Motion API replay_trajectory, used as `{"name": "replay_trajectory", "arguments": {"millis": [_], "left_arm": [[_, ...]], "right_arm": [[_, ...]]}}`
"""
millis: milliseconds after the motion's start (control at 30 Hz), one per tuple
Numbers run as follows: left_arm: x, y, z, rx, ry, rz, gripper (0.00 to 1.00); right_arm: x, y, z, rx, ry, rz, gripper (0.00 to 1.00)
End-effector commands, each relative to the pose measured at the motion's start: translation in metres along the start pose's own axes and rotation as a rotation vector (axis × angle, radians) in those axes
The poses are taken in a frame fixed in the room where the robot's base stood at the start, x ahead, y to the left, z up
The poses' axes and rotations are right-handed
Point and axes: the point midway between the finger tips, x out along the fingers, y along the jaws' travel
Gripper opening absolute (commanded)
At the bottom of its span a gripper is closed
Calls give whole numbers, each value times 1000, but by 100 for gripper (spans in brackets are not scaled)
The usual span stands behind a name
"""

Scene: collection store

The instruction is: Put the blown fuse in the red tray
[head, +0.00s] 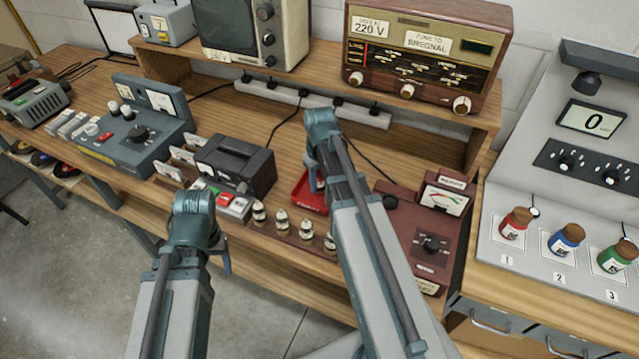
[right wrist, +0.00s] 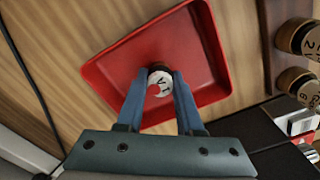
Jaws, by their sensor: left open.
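The red tray (head: 303,197) lies on the bench, partly hidden behind my right arm. It shows more fully in the right wrist view (right wrist: 205,50). My right gripper (right wrist: 160,80) is over the tray, with its fingers on either side of a round, white-topped fuse (right wrist: 159,78) that has a red mark. The fingers appear to touch it; whether its lower end rests on the tray floor is hidden. My left gripper (head: 224,262) is low in front of the bench edge, apart from everything, with its fingers seen mostly edge-on.
Several fuses (head: 282,222) stand in a row in front of the tray. A black instrument (head: 236,163) is left of the tray, and a maroon meter box (head: 432,235) is right. A power strip (head: 310,103) and a wooden-cased radio (head: 425,55) are behind.

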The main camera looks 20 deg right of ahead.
Motion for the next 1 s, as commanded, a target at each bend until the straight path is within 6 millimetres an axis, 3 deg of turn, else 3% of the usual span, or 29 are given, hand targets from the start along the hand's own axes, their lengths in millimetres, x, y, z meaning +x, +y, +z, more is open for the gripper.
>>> {"name": "replay_trajectory", "arguments": {"millis": [33,167,667,1000], "left_arm": [[0,0,0,0,0,0,66],[0,0,0,0,0,0,66],[-9,-1,0,0,0,0,66],[-49,-5,3,0,0,0,66]], "right_arm": [[0,0,0,0,0,0,45],[0,0,0,0,0,0,66],[-9,0,0,0,0,0,66],[-49,0,0,0,0,0,66]]}}
